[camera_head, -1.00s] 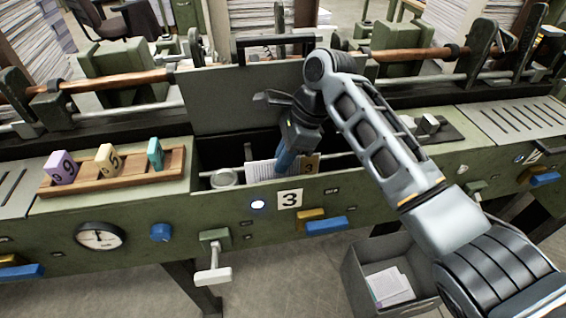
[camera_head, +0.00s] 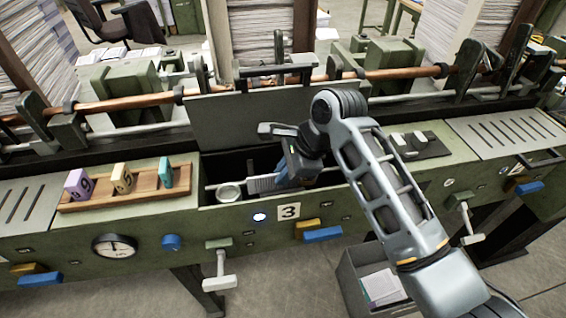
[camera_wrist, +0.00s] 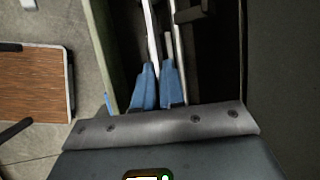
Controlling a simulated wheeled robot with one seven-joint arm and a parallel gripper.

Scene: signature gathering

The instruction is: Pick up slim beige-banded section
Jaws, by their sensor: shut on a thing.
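My gripper (camera_head: 284,180) reaches down into the open bay of the green machine, behind the number 3 plate. In the wrist view its two blue fingers (camera_wrist: 158,72) are close together, with a thin pale edge (camera_wrist: 152,38) running up from between them. I take this to be the slim section, gripped between the fingers. In the head view a pale, lined section (camera_head: 262,184) shows just left of the fingers, low in the bay. Its beige band cannot be made out, and much of it is hidden by my gripper.
A wooden rack (camera_head: 130,194) holds purple, tan and teal numbered blocks. A bin (camera_head: 352,278) with papers stands on the floor below right.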

